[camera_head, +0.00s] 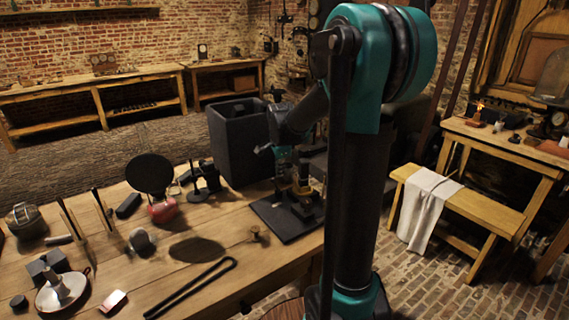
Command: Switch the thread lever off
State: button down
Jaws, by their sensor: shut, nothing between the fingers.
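A small device with brass-coloured upright parts (302,187) stands on a dark square base plate (276,219) at the right end of the wooden workbench. The thread lever seems to belong to this device, but I cannot single it out or tell its setting. My gripper (283,172) points down at the device's left side, over the plate. It is shut and looks empty. It is small and dark here, and I cannot tell whether it touches the device. My arm hides the area to the right of the device.
A tall dark open box (236,143) stands just behind the plate. A black stand (204,182) and a red-based item with a round black disc (151,174) are to the left. Black tongs (190,290) lie in front.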

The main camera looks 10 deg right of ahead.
aim_at(272, 180)
jog(key=shift+w+a+f, duration=0.1)
jog(key=shift+a+f, duration=0.25)
jog(key=shift+s+a+f, duration=0.2)
jog(key=shift+a+f, duration=0.05)
jog(key=shift+a, duration=0.3)
jog(key=shift+s+a+f, duration=0.15)
jog(key=shift+a+f, duration=0.1)
jog(key=shift+a, duration=0.3)
